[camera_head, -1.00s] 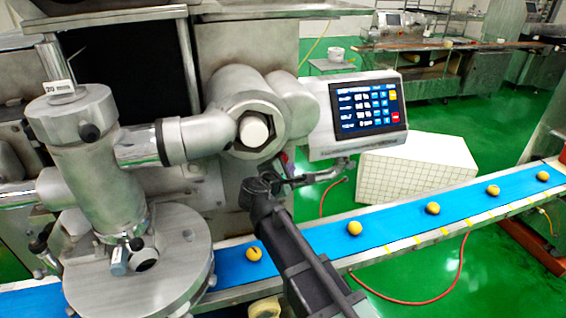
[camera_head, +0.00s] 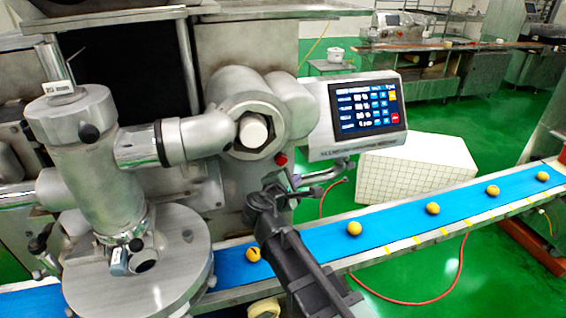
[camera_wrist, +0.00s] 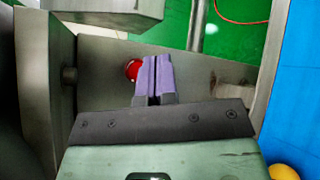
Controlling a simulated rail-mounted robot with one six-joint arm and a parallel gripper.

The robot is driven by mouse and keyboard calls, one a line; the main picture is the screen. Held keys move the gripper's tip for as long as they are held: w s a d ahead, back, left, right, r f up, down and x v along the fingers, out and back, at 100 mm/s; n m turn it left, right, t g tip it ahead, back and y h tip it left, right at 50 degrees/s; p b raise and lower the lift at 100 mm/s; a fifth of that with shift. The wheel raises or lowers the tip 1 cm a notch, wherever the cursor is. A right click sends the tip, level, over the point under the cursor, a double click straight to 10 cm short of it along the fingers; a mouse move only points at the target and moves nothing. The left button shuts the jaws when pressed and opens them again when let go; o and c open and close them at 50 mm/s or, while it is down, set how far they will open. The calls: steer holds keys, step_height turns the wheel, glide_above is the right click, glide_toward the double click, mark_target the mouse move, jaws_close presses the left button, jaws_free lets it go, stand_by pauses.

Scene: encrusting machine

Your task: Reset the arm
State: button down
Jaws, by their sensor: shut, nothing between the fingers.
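My arm reaches in from the bottom of the head view, with my gripper (camera_head: 284,180) in front of the machine body, just below a red button (camera_head: 281,159). In the wrist view, my gripper's two purple fingers (camera_wrist: 152,78) are together with nothing between them. The red button (camera_wrist: 132,70) is partly behind the left finger there. I cannot tell the exact gap between the fingertips and the machine.
The control screen (camera_head: 364,107) is above right of my gripper, on a metal bracket (camera_head: 325,172). A blue conveyor (camera_head: 390,220) with several yellow balls runs below. The metal filling column (camera_head: 110,170) stands left. A white gridded box (camera_head: 420,162) is behind.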

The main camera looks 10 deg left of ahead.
steer(key=s+d+f+m+g+p, duration=0.1)
steer(key=s+d+f+m+g, duration=0.35)
steer(key=d+m, duration=0.25)
steer(key=s+d+f+m+g+p, duration=0.1)
steer(key=s+d+f+m+g, duration=0.3)
steer(key=d+m+g, duration=0.2)
steer(key=s+d+m+g+y+p, duration=0.1)
steer(key=d+m, duration=0.3)
steer(key=d, duration=0.5)
steer(key=s+d+m+g+y+p, duration=0.1)
steer(key=s+d+m+g+y, duration=0.1)
steer(key=d, duration=0.7)
steer(key=s+m+g, duration=0.1)
steer(key=s+m, duration=0.1)
steer(key=shift+s+m+p, duration=0.35)
steer(key=shift+m+p, duration=0.05)
